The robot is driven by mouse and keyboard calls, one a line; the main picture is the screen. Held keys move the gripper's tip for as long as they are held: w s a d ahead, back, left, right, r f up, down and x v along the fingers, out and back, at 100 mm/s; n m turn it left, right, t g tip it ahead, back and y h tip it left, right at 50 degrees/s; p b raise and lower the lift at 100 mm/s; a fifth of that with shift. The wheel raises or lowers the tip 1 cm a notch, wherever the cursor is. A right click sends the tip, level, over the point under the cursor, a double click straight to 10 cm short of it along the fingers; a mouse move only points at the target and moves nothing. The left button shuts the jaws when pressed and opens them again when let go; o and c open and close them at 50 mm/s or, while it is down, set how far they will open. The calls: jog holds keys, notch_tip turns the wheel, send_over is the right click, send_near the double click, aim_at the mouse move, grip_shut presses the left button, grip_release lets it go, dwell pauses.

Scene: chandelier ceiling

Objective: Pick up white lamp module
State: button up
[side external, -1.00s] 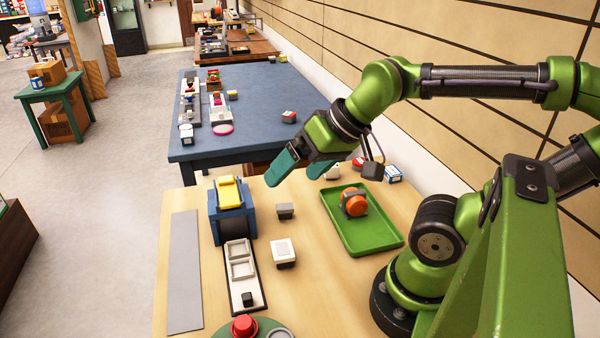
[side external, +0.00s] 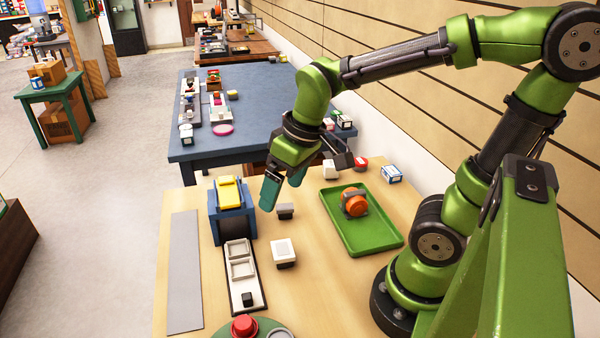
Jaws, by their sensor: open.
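A white square-topped module (side external: 283,251) with a darker base sits on the wooden table, right of the black-framed holder; it looks like the white lamp module. My gripper (side external: 283,188) is open, its teal fingers pointing down with nothing between them. It hangs above the far part of the table, beyond the white module and apart from it. A small grey module (side external: 285,211) is on the table just below the fingers in the picture. Another small white block (side external: 330,170) stands at the far side, right of the gripper.
A green tray (side external: 373,241) with an orange-and-grey part (side external: 355,202) lies to the right. A blue block device with a yellow top (side external: 231,209) and a holder with white square frames (side external: 243,282) stand left. A red button (side external: 244,326) is at the near edge.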

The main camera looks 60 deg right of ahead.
aim_at(283, 248)
jog(key=f+n+g, duration=0.1)
jog(key=f+n, duration=0.2)
jog(key=f, duration=0.3)
jog(key=w+d+f+n+g, duration=0.1)
jog(key=f+n, duration=0.1)
jog(key=f, duration=0.4)
jog(key=f+n+g+h, duration=0.1)
jog(key=f+n, duration=0.2)
jog(key=f, duration=0.4)
jog(key=shift+w+d+n, duration=0.2)
jog(key=shift+w+n, duration=0.1)
jog(key=shift+w, duration=0.1)
jog(key=c, duration=1)
